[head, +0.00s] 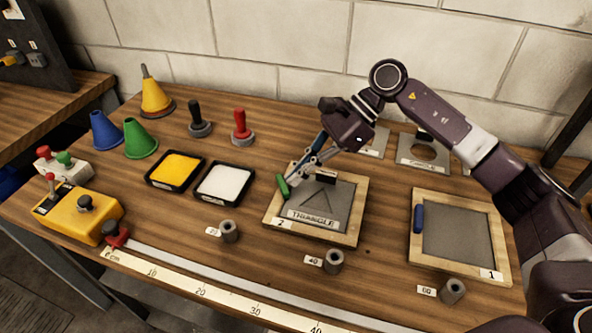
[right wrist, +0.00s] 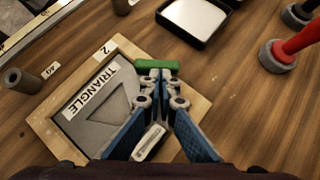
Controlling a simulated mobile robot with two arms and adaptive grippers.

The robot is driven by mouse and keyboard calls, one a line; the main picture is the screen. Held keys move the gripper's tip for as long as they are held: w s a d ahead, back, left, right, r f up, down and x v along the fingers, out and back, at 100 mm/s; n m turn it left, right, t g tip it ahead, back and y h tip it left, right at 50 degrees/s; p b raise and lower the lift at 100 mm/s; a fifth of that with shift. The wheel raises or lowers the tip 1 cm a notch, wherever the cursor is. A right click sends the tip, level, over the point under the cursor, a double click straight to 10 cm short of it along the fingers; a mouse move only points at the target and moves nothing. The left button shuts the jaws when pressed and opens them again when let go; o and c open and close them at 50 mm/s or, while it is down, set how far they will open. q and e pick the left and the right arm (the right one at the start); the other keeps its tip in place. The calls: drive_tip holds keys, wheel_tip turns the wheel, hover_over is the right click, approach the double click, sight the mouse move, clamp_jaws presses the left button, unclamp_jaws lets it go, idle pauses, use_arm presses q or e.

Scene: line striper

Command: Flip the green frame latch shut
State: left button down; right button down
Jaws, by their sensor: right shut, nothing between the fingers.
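The green latch (head: 283,187) is a short green bar at the left rail of the wooden frame numbered 2 (head: 351,211). It lies at an angle across the rail, with one end out past the outer edge. It also shows in the right wrist view (right wrist: 157,65), just beyond my fingertips. The frame holds a grey panel labelled TRIANGLE (head: 312,218). My right gripper (head: 294,181) is shut and empty, with its tips close beside the latch; I cannot tell whether they touch it. In the right wrist view the fingertips (right wrist: 160,77) are together. My left gripper is not in view.
Frame 1 with a blue latch (head: 418,218) lies to the right. Trays of white (head: 225,182) and yellow (head: 175,168) stand left of frame 2. Grey cylinders (head: 333,261) and a ruler strip (head: 215,293) are in front. Red and black handled tools stand behind the trays.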

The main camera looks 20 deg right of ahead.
drive_tip(key=shift+d+r, duration=0.1)
drive_tip(key=v, duration=1.1)
drive_tip(key=shift+d+r, duration=0.25)
drive_tip(key=a+h+p, duration=0.1)
drive_tip(key=p, duration=0.4)
drive_tip(key=a+h+p, duration=0.2)
drive_tip(key=p, duration=0.2)
drive_tip(key=w+a+r+h+p, duration=0.1)
drive_tip(key=a+p, duration=0.1)
drive_tip(key=p, duration=0.3)
drive_tip(key=shift+a+h+p, duration=0.15)
drive_tip(key=shift+h+p, duration=0.15)
drive_tip(key=shift+p, duration=0.05)
